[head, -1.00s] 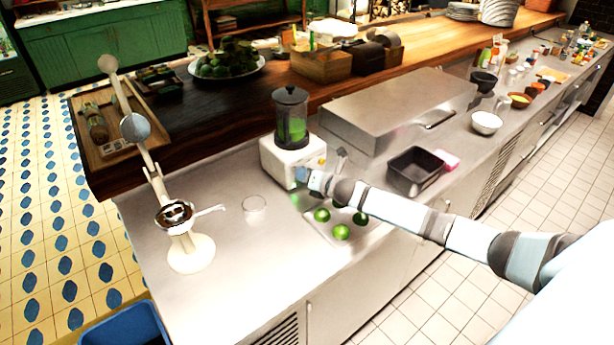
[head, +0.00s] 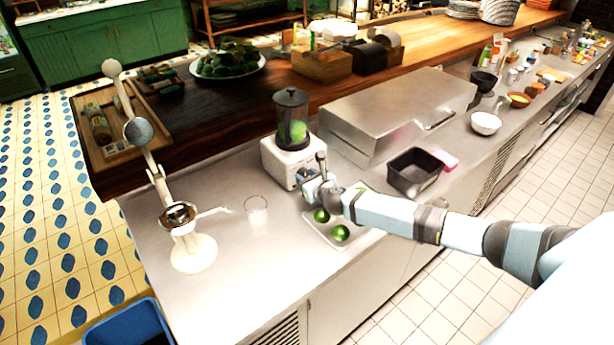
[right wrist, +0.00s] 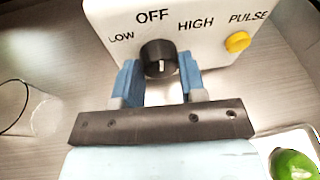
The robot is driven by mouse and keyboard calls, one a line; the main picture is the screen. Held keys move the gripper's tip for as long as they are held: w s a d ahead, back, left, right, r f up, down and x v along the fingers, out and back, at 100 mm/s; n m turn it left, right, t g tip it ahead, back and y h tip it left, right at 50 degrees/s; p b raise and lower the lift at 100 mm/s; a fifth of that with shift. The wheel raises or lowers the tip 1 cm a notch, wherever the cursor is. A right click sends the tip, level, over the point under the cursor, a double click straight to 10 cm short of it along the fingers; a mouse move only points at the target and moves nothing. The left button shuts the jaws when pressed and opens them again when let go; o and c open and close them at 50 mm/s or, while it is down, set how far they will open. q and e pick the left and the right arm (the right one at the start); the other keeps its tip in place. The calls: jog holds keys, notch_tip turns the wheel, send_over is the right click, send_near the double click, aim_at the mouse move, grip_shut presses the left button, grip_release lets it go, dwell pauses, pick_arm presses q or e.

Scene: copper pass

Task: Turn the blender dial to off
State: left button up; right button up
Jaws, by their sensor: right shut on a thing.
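The white blender (head: 283,160) stands on the steel counter, its jar (head: 291,120) holding something green. In the right wrist view its front panel (right wrist: 110,18) reads LOW, OFF and HIGH above a black dial (right wrist: 157,55). A white mark shows on the lower part of the dial's face; I cannot tell for certain which label it selects. A yellow PULSE button (right wrist: 237,42) sits to the right. My right gripper (head: 311,184) is at the blender's front, its blue fingers (right wrist: 160,80) on either side of the dial, shut on it. My left gripper is out of view.
A tray (head: 322,235) with green limes (head: 341,232) lies just below my right wrist. A clear glass (head: 256,208) and a citrus press (head: 193,250) stand to the left. A black bin (head: 413,172) and a steel box (head: 395,110) are to the right.

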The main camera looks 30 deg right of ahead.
dwell(0.4)
jog(key=o, duration=0.9)
jog(key=shift+d, duration=0.1)
jog(key=shift+s, duration=0.15)
jog(key=v, duration=1.3)
jog(key=shift+s+r+b, duration=0.1)
jog(key=shift+s+b, duration=0.2)
jog(key=shift+b, duration=0.05)
jog(key=shift+a, duration=0.2)
